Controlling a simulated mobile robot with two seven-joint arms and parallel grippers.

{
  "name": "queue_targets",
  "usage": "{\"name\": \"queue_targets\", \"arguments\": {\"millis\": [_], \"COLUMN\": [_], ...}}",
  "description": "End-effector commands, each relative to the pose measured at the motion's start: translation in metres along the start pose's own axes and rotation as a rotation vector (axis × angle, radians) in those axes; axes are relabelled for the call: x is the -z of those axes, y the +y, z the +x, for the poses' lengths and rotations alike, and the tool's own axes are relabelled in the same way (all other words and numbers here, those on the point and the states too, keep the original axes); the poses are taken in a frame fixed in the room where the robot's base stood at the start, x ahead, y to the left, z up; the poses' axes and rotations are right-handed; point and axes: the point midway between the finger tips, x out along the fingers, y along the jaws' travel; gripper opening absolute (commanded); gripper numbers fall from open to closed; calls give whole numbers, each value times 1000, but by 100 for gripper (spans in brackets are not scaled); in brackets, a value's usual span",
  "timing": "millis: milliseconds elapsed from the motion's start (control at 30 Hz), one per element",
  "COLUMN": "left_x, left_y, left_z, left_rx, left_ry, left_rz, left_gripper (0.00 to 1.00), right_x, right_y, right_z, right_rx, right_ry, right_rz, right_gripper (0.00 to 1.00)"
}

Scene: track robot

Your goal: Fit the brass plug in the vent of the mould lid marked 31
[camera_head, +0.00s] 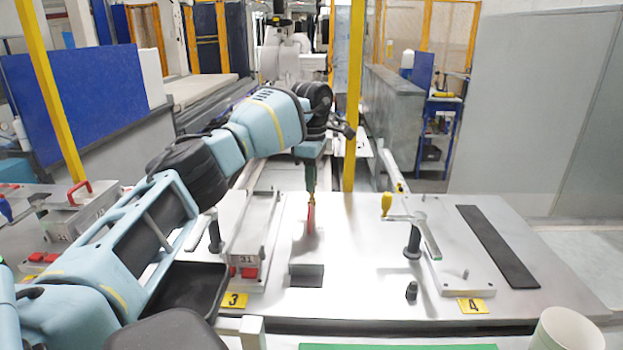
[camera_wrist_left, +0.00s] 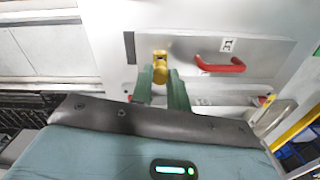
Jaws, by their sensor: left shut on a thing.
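My left gripper (camera_head: 311,190) points down over the middle of the bench. In the left wrist view its green fingers (camera_wrist_left: 161,80) are shut on the brass plug (camera_wrist_left: 160,64); the plug shows small in the head view (camera_head: 313,201). The pale lid marked 31 (camera_wrist_left: 190,47) lies beyond the fingertips in the wrist view, with a red handle (camera_wrist_left: 220,66) right of the plug. In the head view a red handle (camera_head: 310,219) shows just below the gripper. I cannot make out the vent or whether the plug touches the lid. My right gripper is not in view.
A plate with a post and yellow-ended bar (camera_head: 387,204) stands right, near a black strip (camera_head: 497,245). A small black knob (camera_head: 411,290) stands in front. Bare bench (camera_head: 350,250) lies between.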

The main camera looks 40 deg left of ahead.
Motion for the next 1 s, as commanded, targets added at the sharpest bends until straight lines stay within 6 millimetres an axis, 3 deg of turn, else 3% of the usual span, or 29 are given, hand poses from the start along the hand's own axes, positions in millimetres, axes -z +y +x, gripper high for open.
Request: {"name": "queue_targets", "arguments": {"millis": [1000], "left_x": [0], "left_y": [0], "left_z": [9], "left_rx": [0], "left_ry": [0], "left_rz": [0], "left_gripper": [0], "right_x": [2], "right_y": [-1], "right_z": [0], "right_rx": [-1], "right_ry": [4], "right_rz": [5], "right_gripper": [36]}}
